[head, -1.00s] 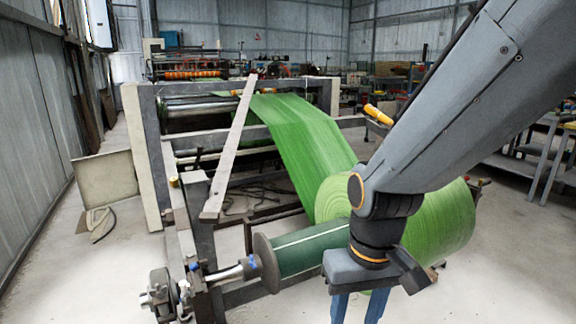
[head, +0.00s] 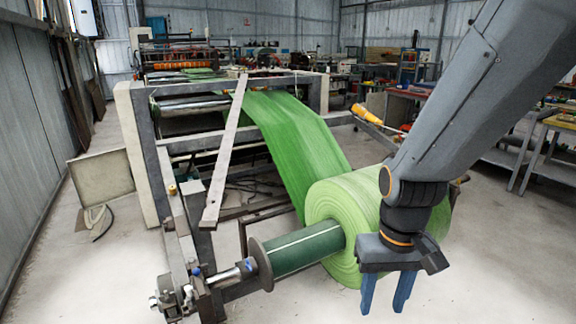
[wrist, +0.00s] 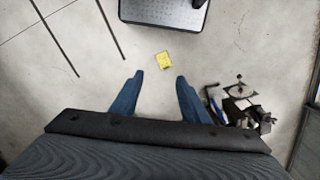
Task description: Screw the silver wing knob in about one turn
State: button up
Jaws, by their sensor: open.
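Small silver metal fittings (head: 160,302) sit at the far left end of the roll's shaft (head: 238,271), low in the head view. The silver wing knob is too small to tell apart for certain among them. Metal hardware (wrist: 240,105) also shows at the right of the wrist view, outside my fingers. My gripper (head: 384,308) points down in front of the green roll, well to the right of the shaft end. In the wrist view my gripper (wrist: 160,76) has its two blue fingers wide apart, with nothing between them but floor beyond.
The large green roll (head: 330,213) is on the shaft with a dark green core (head: 305,250) and a flange. A grey slanted bar (head: 227,150) crosses the machine frame (head: 150,150). A yellow item (wrist: 164,60) lies on the floor. The front floor is clear.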

aim_at(162, 298)
jog(key=u, duration=1.35)
jog(key=k, duration=0.45)
jog(key=z, duration=1.05)
jog(key=i, duration=1.7)
jog(key=u, duration=0.9)
jog(key=i, duration=0.5)
jog(key=u, duration=0.45)
